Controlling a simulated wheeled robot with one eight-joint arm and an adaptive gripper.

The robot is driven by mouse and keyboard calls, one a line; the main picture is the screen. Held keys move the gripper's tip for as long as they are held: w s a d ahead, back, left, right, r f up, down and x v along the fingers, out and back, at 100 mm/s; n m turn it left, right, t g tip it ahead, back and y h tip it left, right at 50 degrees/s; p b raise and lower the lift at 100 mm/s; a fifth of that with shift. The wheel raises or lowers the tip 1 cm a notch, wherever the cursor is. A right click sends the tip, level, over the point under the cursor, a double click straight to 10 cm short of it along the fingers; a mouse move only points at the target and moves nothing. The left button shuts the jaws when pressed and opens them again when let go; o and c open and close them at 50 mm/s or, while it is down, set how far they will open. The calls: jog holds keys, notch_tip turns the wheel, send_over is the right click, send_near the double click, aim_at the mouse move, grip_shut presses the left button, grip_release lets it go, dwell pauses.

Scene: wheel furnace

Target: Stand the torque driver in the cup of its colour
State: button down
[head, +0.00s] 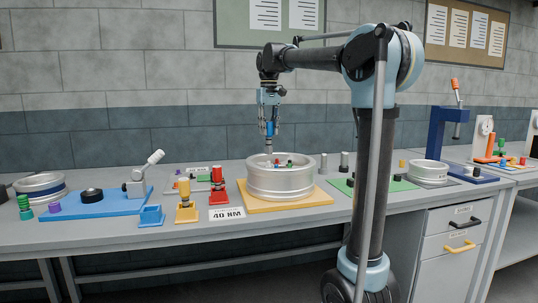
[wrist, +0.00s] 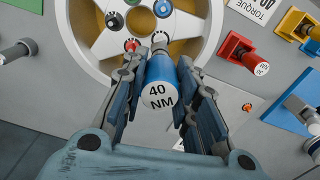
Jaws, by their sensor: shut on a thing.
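My gripper (head: 268,124) is shut on the blue torque driver (head: 270,129), holding it above the silver wheel. In the wrist view the driver (wrist: 160,87) lies between the fingers, its end cap marked 40 NM facing the camera and its shaft pointing to the wheel. The blue cup (head: 151,215) stands at the bench front, left of the yellow cup, and looks empty. The yellow cup (head: 186,214) and the red cup (head: 218,196) each hold a driver of their own colour. Whether the driver tip touches anything is unclear.
The wheel (head: 282,185) sits on a yellow board (head: 258,208) with coloured nuts on its face. A 40 NM placard (head: 227,213) stands before the red cup. A blue board (head: 103,205) with a lever tool lies behind the blue cup. A green mat (head: 397,185) is right.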

jog(key=s+a+f, duration=0.3)
jog(key=s+a, duration=0.6)
jog(key=a, duration=0.3)
jog(key=s+a+f, duration=0.3)
jog(key=s+a, duration=0.5)
jog(key=a, duration=0.4)
jog(key=s+a+f, duration=0.3)
jog(key=s+a, duration=0.6)
jog(key=a, duration=0.3)
jog(key=shift+s+a+f, duration=0.25)
jog(key=shift+s+a, duration=0.05)
jog(key=shift+a, duration=0.05)
jog(key=shift+f, duration=2.9)
dwell(1.2)
